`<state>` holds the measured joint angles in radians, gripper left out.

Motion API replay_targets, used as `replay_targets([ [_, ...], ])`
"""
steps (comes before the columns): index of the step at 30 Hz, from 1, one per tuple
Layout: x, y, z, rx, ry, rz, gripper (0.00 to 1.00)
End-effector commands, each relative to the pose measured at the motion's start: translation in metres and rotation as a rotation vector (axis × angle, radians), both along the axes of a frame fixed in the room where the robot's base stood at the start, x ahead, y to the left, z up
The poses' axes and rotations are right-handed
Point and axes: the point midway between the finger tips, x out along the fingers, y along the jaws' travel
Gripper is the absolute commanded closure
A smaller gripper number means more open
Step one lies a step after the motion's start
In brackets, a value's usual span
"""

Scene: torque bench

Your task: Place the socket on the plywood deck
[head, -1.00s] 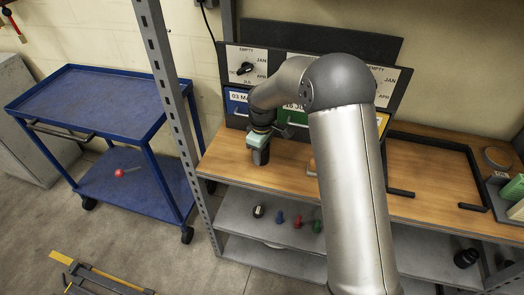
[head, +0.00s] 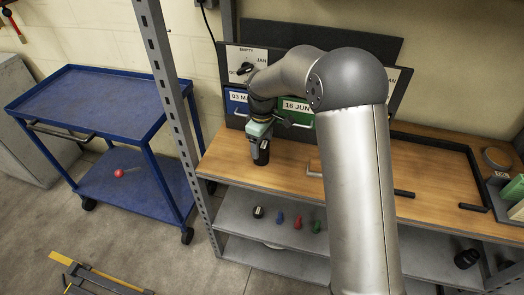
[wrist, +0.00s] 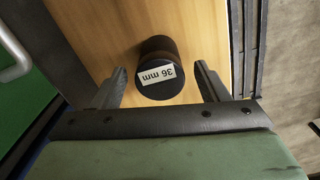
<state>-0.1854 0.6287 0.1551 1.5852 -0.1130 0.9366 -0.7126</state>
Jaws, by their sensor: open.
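The socket (wrist: 168,52) is a black cylinder with a white "36 mm" label. In the head view the socket (head: 262,156) stands upright on the left part of the wooden bench top, which looks like the plywood deck (head: 287,165); the deck (wrist: 190,20) also shows in the wrist view. My gripper (head: 260,146) is right over the socket, pointing down. In the wrist view my gripper (wrist: 160,78) is open, with one finger on each side of the socket's labelled end. I cannot tell whether either finger touches it.
A board with dials and dated drawers (head: 297,106) stands behind the socket. A black frame (head: 440,145) lies on the bench at right. The grey shelf (head: 285,240) below holds small coloured pieces. A blue cart (head: 85,100) stands at left, beyond a metal post (head: 170,90).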

Motion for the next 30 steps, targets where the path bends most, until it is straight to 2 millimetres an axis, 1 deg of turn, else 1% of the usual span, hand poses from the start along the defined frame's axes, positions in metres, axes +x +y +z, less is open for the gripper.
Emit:
replay_targets([
  [1,0.001,0.000,0.013,0.002,-0.005,-0.001,0.32],
  [3,0.001,0.000,0.028,0.001,-0.004,-0.001,0.32],
  [6,0.001,0.000,0.048,0.001,-0.005,0.000,0.32],
  [9,0.001,0.000,0.063,0.001,-0.003,0.000,0.32],
  [13,0.000,0.000,0.075,0.000,-0.001,0.001,0.32],
  [20,-0.003,-0.003,0.082,-0.002,-0.001,-0.010,0.32],
  [23,-0.021,-0.017,0.093,-0.009,-0.007,-0.074,0.32],
  [25,-0.046,-0.035,0.104,-0.016,-0.013,-0.162,0.32],
  [26,-0.060,-0.045,0.108,-0.019,-0.015,-0.211,0.32],
  [27,-0.082,-0.058,0.114,-0.022,-0.019,-0.283,0.32],
  [29,-0.118,-0.079,0.120,-0.025,-0.023,-0.404,0.32],
  [30,-0.143,-0.092,0.122,-0.022,-0.027,-0.486,0.32],
])
